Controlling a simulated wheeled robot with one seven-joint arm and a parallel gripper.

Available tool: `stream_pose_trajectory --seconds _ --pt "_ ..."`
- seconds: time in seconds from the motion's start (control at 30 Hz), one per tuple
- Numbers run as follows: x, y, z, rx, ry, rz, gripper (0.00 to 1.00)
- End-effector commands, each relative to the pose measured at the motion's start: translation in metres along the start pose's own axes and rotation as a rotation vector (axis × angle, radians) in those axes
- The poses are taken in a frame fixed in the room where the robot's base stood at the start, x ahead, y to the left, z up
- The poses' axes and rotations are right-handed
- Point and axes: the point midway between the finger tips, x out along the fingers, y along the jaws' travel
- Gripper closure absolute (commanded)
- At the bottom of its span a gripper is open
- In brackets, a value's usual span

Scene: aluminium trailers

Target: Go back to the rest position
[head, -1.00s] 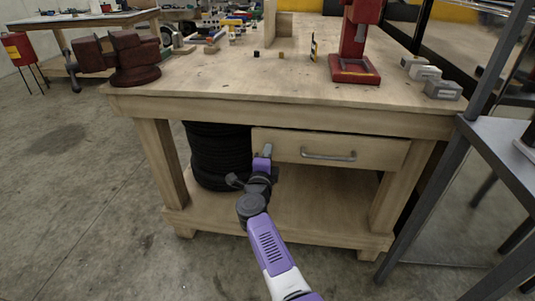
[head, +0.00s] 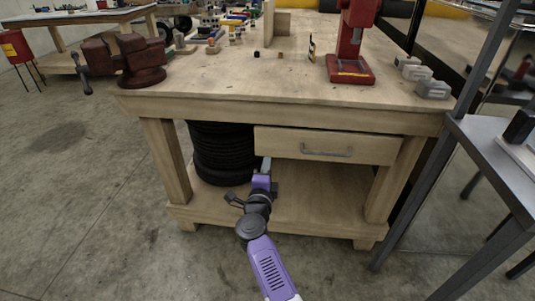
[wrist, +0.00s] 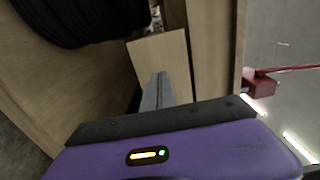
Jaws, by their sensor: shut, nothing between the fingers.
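My gripper (head: 266,166) is in front of the wooden workbench, just below and left of the drawer handle (head: 326,152). Its fingers are shut with nothing between them. In the wrist view the grey fingers (wrist: 156,92) point toward wood panels, with no object held. The drawer (head: 370,147) sits under the bench top, and I cannot tell whether it is fully closed. My purple arm reaches up from the bottom of the head view.
Stacked black tires (head: 222,150) stand on the bench's lower shelf (head: 320,205), left of my gripper; they also show in the wrist view (wrist: 80,18). A grey metal table (head: 490,150) stands at the right. A red vise (head: 140,62) is at the bench's left corner. Concrete floor is open at the left.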

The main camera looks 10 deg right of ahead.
Motion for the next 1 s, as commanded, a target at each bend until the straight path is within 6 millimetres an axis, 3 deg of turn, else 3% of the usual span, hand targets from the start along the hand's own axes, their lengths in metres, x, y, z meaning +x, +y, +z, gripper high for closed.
stream_pose_trajectory --seconds 0.1,0.3,0.63,0.77,0.83,1.0 --pt "-0.022 -0.003 0.001 -0.001 -0.004 0.001 1.0" --pt "-0.048 -0.002 0.001 -0.002 -0.003 0.0 1.0" --pt "-0.057 -0.001 0.003 -0.015 -0.013 -0.004 1.0" --pt "-0.056 -0.028 0.011 -0.061 -0.042 -0.065 1.0" --pt "-0.058 -0.051 0.016 -0.097 -0.061 -0.12 1.0" --pt "-0.088 -0.078 0.001 -0.287 -0.109 -0.259 1.0"
